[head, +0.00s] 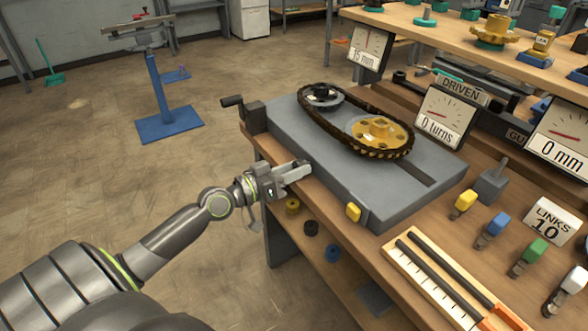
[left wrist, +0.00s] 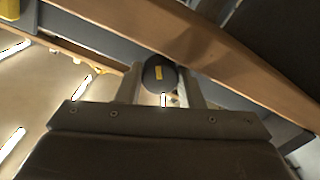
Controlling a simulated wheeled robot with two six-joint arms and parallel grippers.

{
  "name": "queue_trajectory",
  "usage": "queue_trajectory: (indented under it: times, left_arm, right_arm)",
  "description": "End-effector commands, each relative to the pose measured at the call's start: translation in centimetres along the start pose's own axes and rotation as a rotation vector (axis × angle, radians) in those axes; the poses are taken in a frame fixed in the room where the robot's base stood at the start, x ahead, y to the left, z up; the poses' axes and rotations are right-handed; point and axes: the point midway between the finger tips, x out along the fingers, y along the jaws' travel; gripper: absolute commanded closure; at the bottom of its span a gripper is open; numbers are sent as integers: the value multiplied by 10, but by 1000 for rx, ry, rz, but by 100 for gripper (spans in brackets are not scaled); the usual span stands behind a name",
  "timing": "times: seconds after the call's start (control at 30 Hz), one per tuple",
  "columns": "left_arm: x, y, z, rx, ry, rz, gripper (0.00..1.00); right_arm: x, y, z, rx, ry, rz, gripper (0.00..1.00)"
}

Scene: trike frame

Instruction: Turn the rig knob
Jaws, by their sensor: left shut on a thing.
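The rig (head: 330,150) is a grey slab on the bench. It carries a dark chain (head: 364,98) looped around a small dark sprocket (head: 322,97) and a larger yellow sprocket (head: 379,131). My left gripper (head: 301,169) is at the rig's near left side, by the bench edge. In the left wrist view, a dark round knob (left wrist: 158,76) with a yellow mark sits between the fingers of this gripper (left wrist: 160,88), which is shut on it. The gripper hides the knob in the head view. My right gripper is not in view.
A crank handle (head: 233,101) sticks out from the rig's far left end. A "0 turns" dial (head: 440,116) stands behind. Several coloured-handled tools and a ruled tray (head: 420,282) lie at the right.

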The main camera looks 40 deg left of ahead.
Motion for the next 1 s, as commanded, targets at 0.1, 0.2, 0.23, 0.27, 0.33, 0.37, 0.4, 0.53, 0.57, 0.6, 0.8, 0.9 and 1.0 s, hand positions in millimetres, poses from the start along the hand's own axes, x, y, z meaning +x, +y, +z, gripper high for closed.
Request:
queue_trajectory:
  times: [0.1,0.2,0.23,0.27,0.33,0.37,0.4,0.53,0.57,0.6,0.8,0.9,1.0]
  left_arm:
    - [0,0,0,1,-1,0,89]
    - [0,0,0,2,-1,0,54]
    - [0,0,0,2,-1,0,50]
    - [0,0,0,2,-1,0,47]
    - [0,0,0,2,0,0,44]
    - [0,0,0,2,0,0,44]
    - [0,0,0,2,0,0,44]
    - [-1,0,0,3,-1,-1,44]
    - [-2,0,1,3,-1,-1,44]
    - [-4,-1,1,3,-1,-1,44]
    - [-26,-2,3,7,-5,-2,44]
    - [-39,-2,3,7,-5,-2,44]
    - [-50,-2,3,7,-5,-1,44]
  right_arm:
    - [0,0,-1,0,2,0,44]
    - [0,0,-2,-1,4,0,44]
    - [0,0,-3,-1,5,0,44]
    - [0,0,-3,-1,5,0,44]
    - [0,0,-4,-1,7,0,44]
    - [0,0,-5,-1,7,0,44]
    - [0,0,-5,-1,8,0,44]
    - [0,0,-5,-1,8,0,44]
    - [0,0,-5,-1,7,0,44]
    - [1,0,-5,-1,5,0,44]
    - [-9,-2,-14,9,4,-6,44]
    - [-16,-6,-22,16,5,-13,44]
    - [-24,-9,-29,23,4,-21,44]
